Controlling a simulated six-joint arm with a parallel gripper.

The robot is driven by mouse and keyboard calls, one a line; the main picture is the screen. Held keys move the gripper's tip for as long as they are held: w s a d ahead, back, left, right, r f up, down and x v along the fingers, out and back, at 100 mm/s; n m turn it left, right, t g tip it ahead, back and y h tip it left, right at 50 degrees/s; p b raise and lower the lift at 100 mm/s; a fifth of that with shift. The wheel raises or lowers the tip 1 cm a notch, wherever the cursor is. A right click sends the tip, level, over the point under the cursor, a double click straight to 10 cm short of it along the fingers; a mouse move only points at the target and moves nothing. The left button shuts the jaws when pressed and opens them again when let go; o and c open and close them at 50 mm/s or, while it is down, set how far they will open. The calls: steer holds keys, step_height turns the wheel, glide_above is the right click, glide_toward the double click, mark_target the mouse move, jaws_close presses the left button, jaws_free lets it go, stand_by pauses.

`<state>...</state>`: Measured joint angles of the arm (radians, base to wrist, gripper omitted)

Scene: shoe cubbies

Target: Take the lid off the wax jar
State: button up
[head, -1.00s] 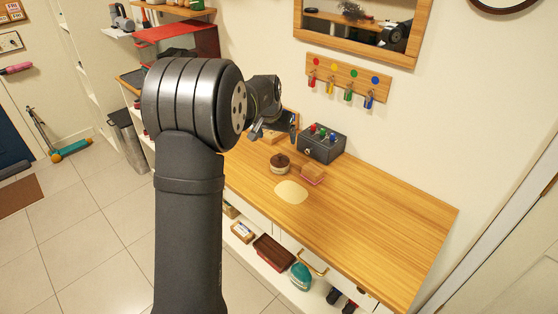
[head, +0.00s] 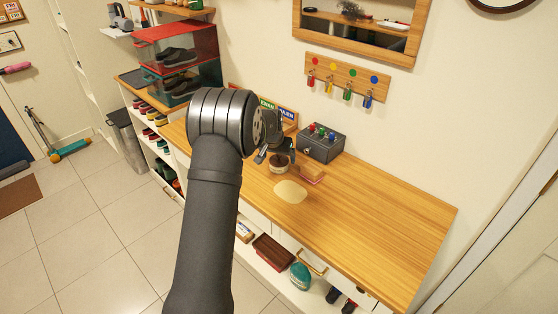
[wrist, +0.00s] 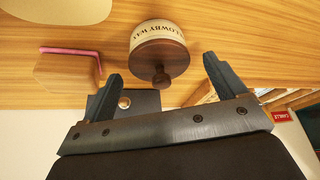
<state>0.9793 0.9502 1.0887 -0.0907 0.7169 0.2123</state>
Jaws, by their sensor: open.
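The wax jar (wrist: 152,29) has a cream body with lettering and a brown lid (wrist: 160,58) with a round knob. It stands on the wooden bench top, and its lid is on. In the head view the jar (head: 278,170) is partly hidden by my gripper (head: 273,157). In the wrist view my gripper (wrist: 160,72) is open, with one finger on each side of the lid's knob. The fingers look apart from the lid, and nothing is held.
A sponge-like block (wrist: 66,75) with a pink edge and a grey box (head: 320,144) with colored knobs stand close by. A pale round patch (head: 290,191) lies in front. Key hooks (head: 346,77) hang on the wall. The bench's right side is clear.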

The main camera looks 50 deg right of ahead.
steer(key=shift+f, duration=0.1)
steer(key=c, duration=1)
steer(key=shift+c, duration=0.2)
